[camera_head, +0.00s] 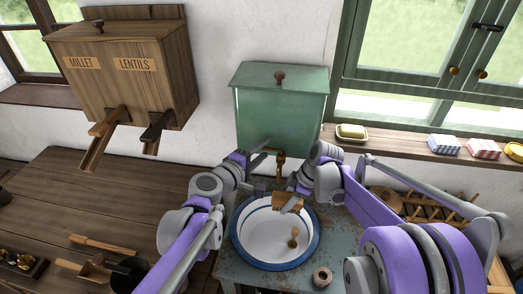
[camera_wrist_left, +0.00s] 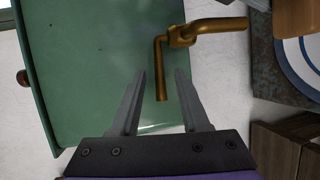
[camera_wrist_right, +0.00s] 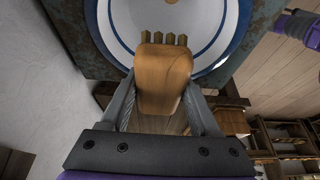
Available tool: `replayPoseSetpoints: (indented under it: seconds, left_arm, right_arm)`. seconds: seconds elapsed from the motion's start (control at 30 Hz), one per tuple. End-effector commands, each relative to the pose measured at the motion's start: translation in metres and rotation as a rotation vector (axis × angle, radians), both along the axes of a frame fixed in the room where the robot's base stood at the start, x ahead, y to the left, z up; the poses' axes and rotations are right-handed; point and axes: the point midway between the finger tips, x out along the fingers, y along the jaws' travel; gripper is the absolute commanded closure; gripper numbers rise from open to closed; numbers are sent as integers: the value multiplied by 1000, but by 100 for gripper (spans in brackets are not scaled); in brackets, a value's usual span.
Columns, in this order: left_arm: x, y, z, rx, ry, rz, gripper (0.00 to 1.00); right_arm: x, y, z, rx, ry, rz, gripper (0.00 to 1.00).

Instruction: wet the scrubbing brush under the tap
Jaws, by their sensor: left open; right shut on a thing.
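The wooden scrubbing brush (camera_head: 287,201) is in my right gripper (camera_head: 291,207), above the basin and close below the tap. In the right wrist view the brush (camera_wrist_right: 163,82) sits between the fingers, its bristle tufts toward the basin. The brass tap (camera_head: 280,166) comes from the green water tank (camera_head: 275,115). My left gripper (camera_wrist_left: 160,75) is open at the tap; the brass handle (camera_wrist_left: 160,75) of the tap lies between its fingers, with no clear contact. The white basin (camera_head: 265,240) has a blue rim. No water stream is visible.
A small wooden object (camera_head: 293,238) is in the basin, and a small ring-shaped item (camera_head: 322,277) lies on the worn stand in front. A soap dish (camera_head: 351,131) is on the windowsill. A wooden dispenser (camera_head: 120,70) hangs at left above a wooden table (camera_head: 70,190).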

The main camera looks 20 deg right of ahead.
Motion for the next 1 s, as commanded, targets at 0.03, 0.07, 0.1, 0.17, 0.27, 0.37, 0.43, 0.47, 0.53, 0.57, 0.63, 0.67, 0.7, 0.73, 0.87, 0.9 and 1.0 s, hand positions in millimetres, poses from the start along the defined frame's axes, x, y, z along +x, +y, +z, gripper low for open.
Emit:
replayPoseSetpoints:
  seconds: [0.03,0.07,0.1,0.17,0.27,0.37,0.43,0.47,0.53,0.57,0.63,0.67,0.7,0.73,0.87,0.9,1.0]
  left_arm:
    - [1,-1,0,0,0,0,55]
    - [1,-2,0,0,0,0,55]
    - [1,-2,0,1,-1,0,55]
    - [1,-2,0,1,-1,0,55]
    - [1,-2,0,1,-1,0,55]
    - [1,-2,0,1,-1,0,69]
    - [1,-1,0,1,-1,0,82]
    - [1,-1,0,1,-1,0,87]
    - [1,-1,0,1,-1,0,100]
    - [1,-1,0,1,-1,0,100]
    - [1,-1,0,1,-1,0,100]
    - [1,-1,0,1,-1,0,100]
    - [1,-1,0,1,-1,0,100]
    - [1,-1,0,1,-1,0,100]
    - [1,-1,0,1,-1,0,100]
    - [1,-1,0,1,-1,0,100]
    - [1,-1,0,1,-1,0,100]
  right_arm:
    - [0,0,0,0,0,0,82]
    - [0,0,0,0,0,0,82]
    - [0,0,0,0,0,0,82]
    - [0,0,0,0,0,0,82]
    - [0,0,0,0,0,0,82]
    - [0,0,0,0,0,0,82]
    - [0,0,0,0,0,0,82]
    - [0,0,0,0,0,0,82]
    - [0,0,0,0,0,0,82]
    - [0,0,0,0,0,0,82]
    - [0,0,0,0,0,0,82]
    - [0,0,0,0,0,0,82]
    - [0,0,0,0,0,0,82]
    - [0,0,0,0,0,0,82]
    - [0,0,0,0,0,0,82]
    - [0,0,0,0,0,0,82]
    - [0,0,0,0,0,0,82]
